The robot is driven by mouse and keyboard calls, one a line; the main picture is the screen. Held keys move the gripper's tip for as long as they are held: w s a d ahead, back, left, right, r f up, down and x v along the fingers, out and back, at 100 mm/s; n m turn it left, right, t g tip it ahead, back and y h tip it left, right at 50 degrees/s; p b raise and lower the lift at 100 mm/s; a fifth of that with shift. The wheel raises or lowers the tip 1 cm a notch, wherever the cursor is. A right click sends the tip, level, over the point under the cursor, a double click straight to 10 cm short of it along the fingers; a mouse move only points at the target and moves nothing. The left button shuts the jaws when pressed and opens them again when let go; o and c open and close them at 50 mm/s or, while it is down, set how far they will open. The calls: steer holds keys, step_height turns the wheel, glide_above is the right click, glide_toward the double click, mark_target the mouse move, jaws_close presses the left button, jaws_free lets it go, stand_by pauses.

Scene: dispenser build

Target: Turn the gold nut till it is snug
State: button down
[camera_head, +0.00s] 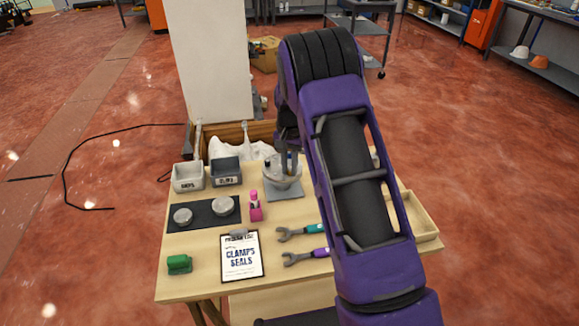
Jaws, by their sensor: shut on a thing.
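The fingers are shut on a small part there, too small and covered to make out. I cannot pick out the gold nut; the gripper and arm hide much of that spot. A teal-handled wrench (299,232) and a purple-handled wrench (305,255) lie on the table in front.
A white bin (188,177) and a dark bin (226,172) stand at back left. A black mat (203,228) bears two round metal pieces. A pink bottle (254,208), a clipboard (241,257) and a green block (179,264) are nearby. A wooden tray (424,222) sits at right, partly behind my arm.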

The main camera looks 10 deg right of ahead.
mark_target(289, 171)
stand_by(0.4)
steer(key=c, duration=0.8)
jaws_free()
step_height(289, 171, up, 18)
steer(key=shift+f+p, duration=0.25)
steer(key=shift+p, duration=0.4)
steer(key=shift+a, duration=0.1)
